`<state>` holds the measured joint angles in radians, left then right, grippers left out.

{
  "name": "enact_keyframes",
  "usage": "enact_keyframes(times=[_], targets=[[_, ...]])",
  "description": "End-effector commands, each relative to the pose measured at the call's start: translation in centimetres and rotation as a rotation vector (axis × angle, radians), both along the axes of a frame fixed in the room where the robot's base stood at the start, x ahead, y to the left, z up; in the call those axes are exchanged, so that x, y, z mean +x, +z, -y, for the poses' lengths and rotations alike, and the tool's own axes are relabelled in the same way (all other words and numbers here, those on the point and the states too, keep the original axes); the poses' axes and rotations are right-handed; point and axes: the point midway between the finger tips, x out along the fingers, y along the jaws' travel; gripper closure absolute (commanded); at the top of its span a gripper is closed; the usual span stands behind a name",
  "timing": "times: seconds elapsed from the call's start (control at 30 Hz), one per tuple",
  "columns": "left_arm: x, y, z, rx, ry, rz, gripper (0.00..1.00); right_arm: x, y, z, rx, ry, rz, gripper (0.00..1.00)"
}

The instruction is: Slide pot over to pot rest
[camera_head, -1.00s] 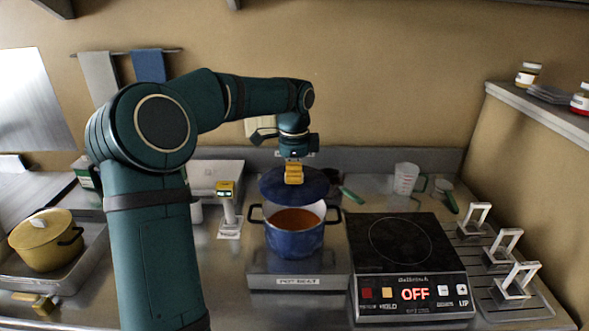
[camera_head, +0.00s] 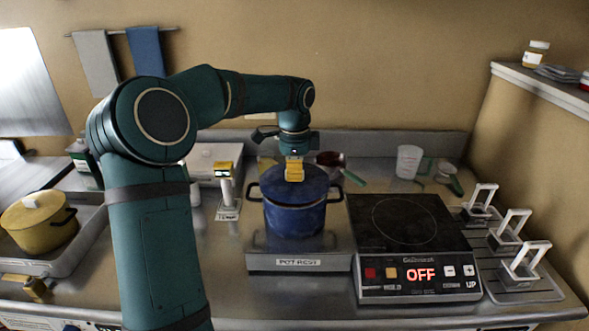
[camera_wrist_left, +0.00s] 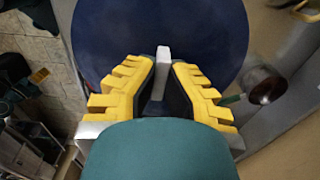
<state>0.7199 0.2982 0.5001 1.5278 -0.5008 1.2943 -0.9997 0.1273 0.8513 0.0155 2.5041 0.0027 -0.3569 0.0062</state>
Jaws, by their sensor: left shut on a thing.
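The blue pot (camera_head: 293,219) stands on the pot rest (camera_head: 299,263), a low metal platform with a label on its front. Its blue lid (camera_head: 310,188) sits over the pot's mouth and covers the opening; whether it is fully seated I cannot tell. My left gripper (camera_head: 294,172) is above the lid, shut on the lid's knob. In the left wrist view, the yellow fingers (camera_wrist_left: 161,88) close around the light knob (camera_wrist_left: 163,60), with the dark blue lid filling the background. My right gripper is not in view.
A cooktop (camera_head: 405,225) reading OFF stands right of the pot rest, its burner bare. White-handled metal racks (camera_head: 520,258) are at far right. A yellow pot (camera_head: 39,222) sits in a tray at left. A measuring cup (camera_head: 409,161) and dark saucepan (camera_head: 330,159) are behind.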

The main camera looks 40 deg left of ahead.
Motion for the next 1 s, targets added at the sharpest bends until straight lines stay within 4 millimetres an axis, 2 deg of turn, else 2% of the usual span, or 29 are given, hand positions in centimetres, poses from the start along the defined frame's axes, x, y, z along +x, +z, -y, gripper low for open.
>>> enact_keyframes(times=[1.0], targets=[[-0.01,0.01,-0.02,0.0,0.0,0.0,1.0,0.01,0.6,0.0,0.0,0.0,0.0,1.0]])
